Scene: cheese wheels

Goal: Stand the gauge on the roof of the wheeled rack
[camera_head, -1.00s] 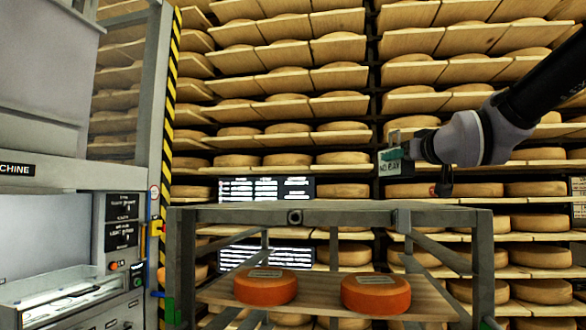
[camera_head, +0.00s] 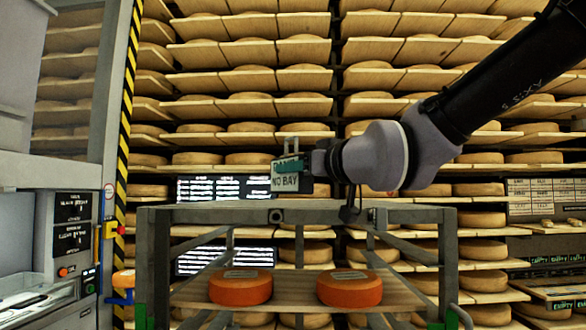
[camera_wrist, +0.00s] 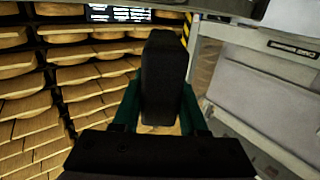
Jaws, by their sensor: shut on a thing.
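The gauge (camera_head: 285,184) is a small block with a pale face lettered "NO BAY"; thin prongs show above it. My gripper (camera_head: 289,167) is shut on it, with a green finger across its face. The gauge looks upright. In the wrist view the gauge (camera_wrist: 163,80) is a dark block between the green fingers of my gripper (camera_wrist: 160,108). The grey wheeled rack (camera_head: 340,215) stands below, its roof seen almost edge-on. The gauge is in line with the middle of the roof, slightly above its front edge in the picture; whether it touches cannot be told.
Two orange cheese wheels (camera_head: 240,288) (camera_head: 349,289) lie on the rack's wooden shelf. Tall shelves of cheese (camera_head: 250,80) fill the back, with dark text screens (camera_head: 243,188) among them. A grey machine (camera_head: 70,235) stands at the left. The roof looks otherwise bare.

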